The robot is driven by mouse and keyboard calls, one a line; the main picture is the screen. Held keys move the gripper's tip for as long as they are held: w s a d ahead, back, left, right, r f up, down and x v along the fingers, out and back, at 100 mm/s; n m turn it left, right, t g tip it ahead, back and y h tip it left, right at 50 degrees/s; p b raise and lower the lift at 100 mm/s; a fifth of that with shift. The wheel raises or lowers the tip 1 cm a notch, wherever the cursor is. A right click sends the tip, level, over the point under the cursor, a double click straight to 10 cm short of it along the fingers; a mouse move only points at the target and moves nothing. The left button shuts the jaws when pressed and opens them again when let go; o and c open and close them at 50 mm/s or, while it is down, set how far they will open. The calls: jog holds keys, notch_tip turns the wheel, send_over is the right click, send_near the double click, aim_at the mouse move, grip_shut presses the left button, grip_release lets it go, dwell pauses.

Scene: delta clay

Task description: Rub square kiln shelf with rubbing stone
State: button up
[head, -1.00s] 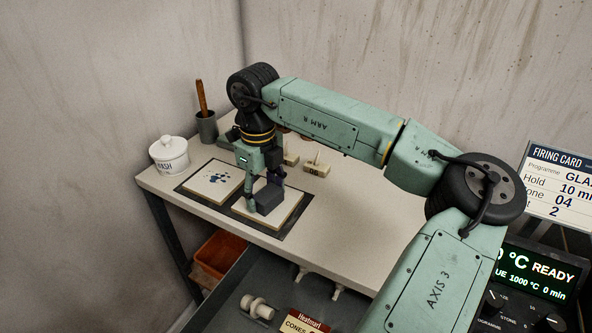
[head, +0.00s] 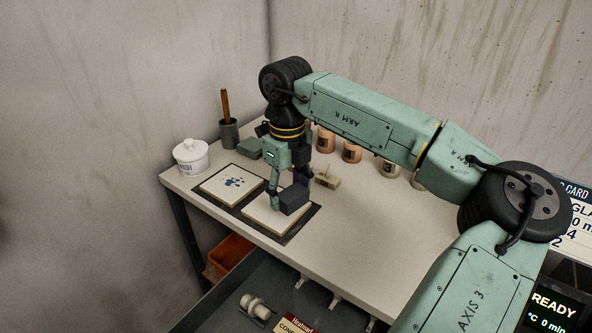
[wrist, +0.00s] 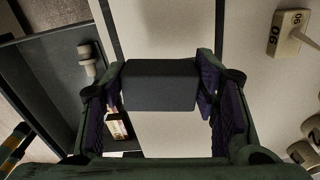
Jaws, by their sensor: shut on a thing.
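My gripper (head: 288,192) is shut on a dark grey block, the rubbing stone (head: 294,200). The stone also shows between the fingers in the wrist view (wrist: 160,88). It sits low over the back right part of a plain pale square kiln shelf (head: 266,221); whether it touches the surface I cannot tell. Another pale square shelf (head: 215,190), with blue spots in its middle, lies to the left. Both shelves lie on dark mats on the table. The fingers and stone hide part of the plain shelf.
A white lidded wash jar (head: 191,158) stands at the table's left end. Behind are a grey pot with a brown handle (head: 229,133), a green block (head: 248,147) and several small jars. A numbered cone block (head: 327,180) is right of the stone. The table's front right is clear.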

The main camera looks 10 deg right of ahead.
jog(key=shift+r+p, duration=0.85)
jog(key=shift+r, duration=0.95)
